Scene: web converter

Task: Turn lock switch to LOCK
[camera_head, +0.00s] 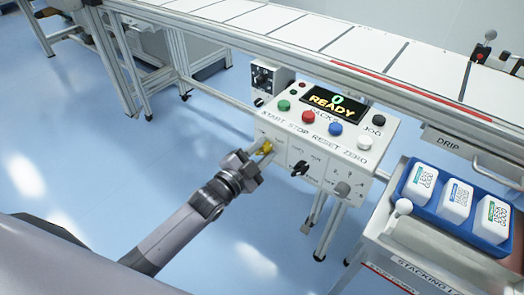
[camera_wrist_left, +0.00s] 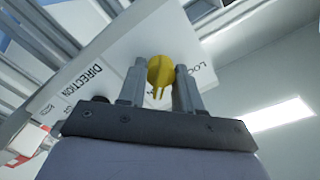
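The yellow lock switch (camera_head: 266,148) sits on the front face of the control box (camera_head: 290,139), near its left end. In the left wrist view the yellow switch (camera_wrist_left: 161,71) fills the gap between the fingers. Lettering starting "LOC" stands just right of it, partly hidden by a finger. My left gripper (camera_head: 262,152) reaches it from the front left. Its two fingers (camera_wrist_left: 160,88) lie on either side of the knob and seem to touch it. The exact knob angle is hard to read. My right gripper is not in view.
A black knob (camera_head: 300,168) and a grey knob (camera_head: 342,189) are to the right on the same face. Coloured buttons and a READY display (camera_head: 335,103) are on top. A blue tray (camera_head: 410,188) of white containers stands at right. The floor at left is free.

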